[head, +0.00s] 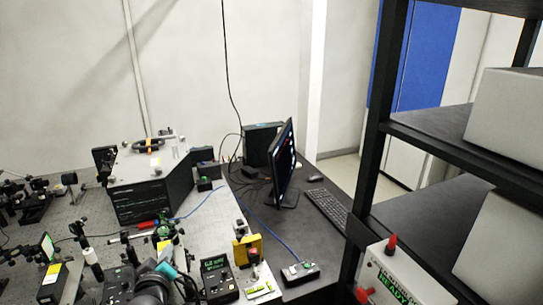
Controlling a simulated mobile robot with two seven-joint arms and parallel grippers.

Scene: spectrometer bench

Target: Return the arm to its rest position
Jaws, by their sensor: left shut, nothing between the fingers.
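My left arm comes in at the bottom edge, left of centre, as a dark rounded shape with a teal part. Its gripper (176,279) is shut and empty, low over the near part of the optical bench (215,222). It is close to a small black meter with a green display (216,277); I cannot tell whether they touch. My right gripper is not in view.
A black spectrometer box with a pale lid (151,180) stands on the bench. Small optics mounts crowd the bench's left and near parts. A monitor (283,165) and keyboard (327,209) stand on the dark desk. A black shelf rack (440,147) blocks the right side.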

